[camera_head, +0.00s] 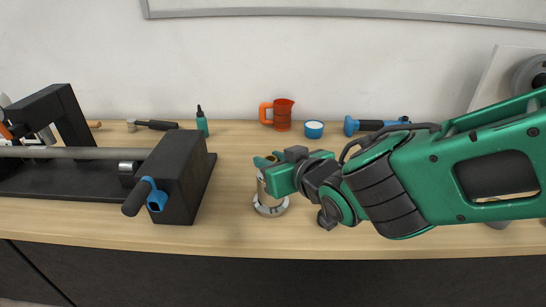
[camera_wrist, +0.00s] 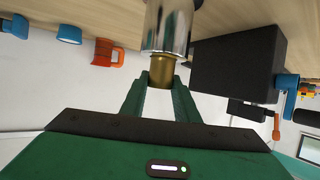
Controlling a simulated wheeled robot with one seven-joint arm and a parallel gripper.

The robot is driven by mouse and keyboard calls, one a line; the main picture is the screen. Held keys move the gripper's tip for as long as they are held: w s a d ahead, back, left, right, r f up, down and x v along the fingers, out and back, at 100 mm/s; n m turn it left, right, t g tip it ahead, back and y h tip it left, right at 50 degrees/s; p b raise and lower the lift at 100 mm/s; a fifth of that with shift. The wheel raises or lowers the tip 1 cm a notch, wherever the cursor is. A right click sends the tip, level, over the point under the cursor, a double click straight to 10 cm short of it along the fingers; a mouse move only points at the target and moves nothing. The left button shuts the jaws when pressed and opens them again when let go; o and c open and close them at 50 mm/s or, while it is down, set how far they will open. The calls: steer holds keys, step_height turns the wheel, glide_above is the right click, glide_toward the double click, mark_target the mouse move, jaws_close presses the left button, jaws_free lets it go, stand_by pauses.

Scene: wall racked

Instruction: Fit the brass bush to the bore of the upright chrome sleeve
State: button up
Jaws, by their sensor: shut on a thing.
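The chrome sleeve (camera_head: 264,192) stands upright on the bench, on a round pale base. In the wrist view the shiny sleeve (camera_wrist: 168,28) comes down from the top of the picture. My gripper (camera_head: 266,167) is at the sleeve's top end. In the wrist view my gripper (camera_wrist: 162,78) has its two green fingers shut on the brass bush (camera_wrist: 162,71). The bush lines up with the sleeve's end and meets it there. I cannot tell how much of it is inside the bore. The bush is hidden by the gripper in the head view.
A black lathe-like machine (camera_head: 182,175) with a blue-handled lever stands left of the sleeve. Along the wall are a hammer (camera_head: 152,125), a green bottle (camera_head: 202,123), an orange mug (camera_head: 282,114), a blue cup (camera_head: 314,130) and a blue tool (camera_head: 370,126). Bench around the sleeve is clear.

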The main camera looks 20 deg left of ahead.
steer(key=shift+f, duration=0.85)
steer(key=o, duration=1.2)
